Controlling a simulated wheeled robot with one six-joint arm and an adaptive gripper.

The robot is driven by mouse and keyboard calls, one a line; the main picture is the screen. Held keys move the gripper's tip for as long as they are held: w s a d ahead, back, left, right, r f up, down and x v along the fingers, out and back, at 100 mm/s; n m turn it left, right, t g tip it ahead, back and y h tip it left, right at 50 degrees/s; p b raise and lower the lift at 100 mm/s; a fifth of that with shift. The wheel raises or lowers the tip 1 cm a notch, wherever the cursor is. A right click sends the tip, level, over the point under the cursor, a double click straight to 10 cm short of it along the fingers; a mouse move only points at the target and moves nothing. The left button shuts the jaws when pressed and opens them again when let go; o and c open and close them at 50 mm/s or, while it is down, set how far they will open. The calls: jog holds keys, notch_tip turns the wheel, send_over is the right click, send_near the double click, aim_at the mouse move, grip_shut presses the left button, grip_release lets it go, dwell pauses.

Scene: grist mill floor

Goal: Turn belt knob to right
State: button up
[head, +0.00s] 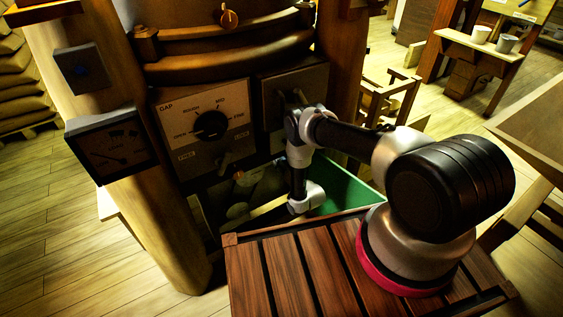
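A dark panel (311,76) is mounted on the mill housing, right of the GAP panel. My arm's end is up against this panel and covers most of its lower part. My gripper (287,101) is small and dark here, close to the panel face. I cannot tell whether its fingers are open or shut, or whether they touch anything. No belt knob can be made out; any knob on this panel is hidden behind my gripper and wrist.
The GAP panel (177,112) has a black dial (210,125) and a small lever below. A gauge (110,145) and a small box (80,70) sit on the left post. A green bin (345,190) lies below my wrist.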

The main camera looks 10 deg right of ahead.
jog(key=m, duration=0.4)
jog(key=shift+d+f+m, duration=0.1)
jog(key=shift+m, duration=1.8)
jog(key=o, duration=1)
jog(key=v, duration=1.2)
